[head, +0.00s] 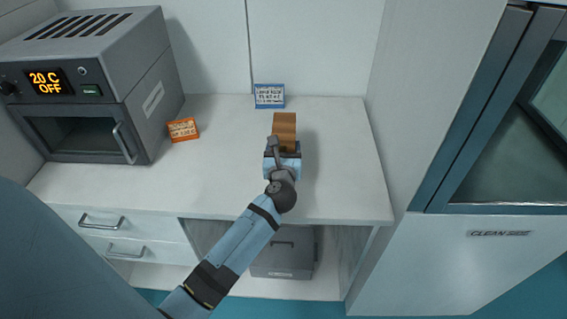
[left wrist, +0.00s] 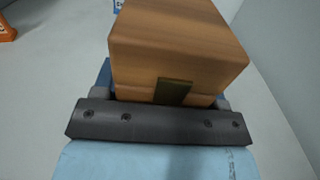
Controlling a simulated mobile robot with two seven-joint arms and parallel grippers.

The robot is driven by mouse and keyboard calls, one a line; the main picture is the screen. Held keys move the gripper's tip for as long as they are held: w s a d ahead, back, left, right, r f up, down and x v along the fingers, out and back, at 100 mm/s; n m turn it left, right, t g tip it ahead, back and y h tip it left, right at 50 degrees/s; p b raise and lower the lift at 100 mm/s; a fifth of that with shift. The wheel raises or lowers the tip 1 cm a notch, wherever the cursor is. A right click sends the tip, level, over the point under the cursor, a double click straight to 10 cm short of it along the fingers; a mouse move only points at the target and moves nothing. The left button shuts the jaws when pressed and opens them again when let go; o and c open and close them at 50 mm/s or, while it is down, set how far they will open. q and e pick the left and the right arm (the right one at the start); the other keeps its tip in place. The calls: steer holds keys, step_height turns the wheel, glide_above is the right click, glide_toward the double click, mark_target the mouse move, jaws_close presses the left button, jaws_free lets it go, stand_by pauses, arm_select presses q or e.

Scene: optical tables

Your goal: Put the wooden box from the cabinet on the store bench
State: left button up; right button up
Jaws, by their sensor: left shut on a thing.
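The wooden box (head: 284,126) is a brown box over the right part of the white bench top (head: 343,140). My left gripper (head: 284,146) is shut on it, with the arm reaching in from the front. In the left wrist view the box (left wrist: 180,50) fills the upper middle, with a dark latch on its near face, and the left gripper (left wrist: 165,100) sits at its near side. I cannot tell whether the box touches the bench top. My right gripper is not in view. The cabinet named in the task cannot be identified for certain.
A grey oven (head: 98,85) reading 20 C OFF stands at the bench's left. A white wall is behind, and a glass-fronted unit (head: 500,120) is at right. The bench right of the box is clear.

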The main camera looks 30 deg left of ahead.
arm_select(q)
steer(key=shift+f+b, duration=0.5)
steer(key=shift+f, duration=1.7)
steer(key=shift+f, duration=0.2)
steer(key=o, duration=1.2)
steer(key=shift+o, duration=0.2)
steer(key=shift+r, duration=0.25)
steer(key=v, duration=1)
steer(key=shift+s+d+f+b, duration=0.15)
steer(key=shift+s+f+b, duration=0.05)
steer(key=shift+s+b, duration=0.1)
steer(key=shift+v, duration=0.75)
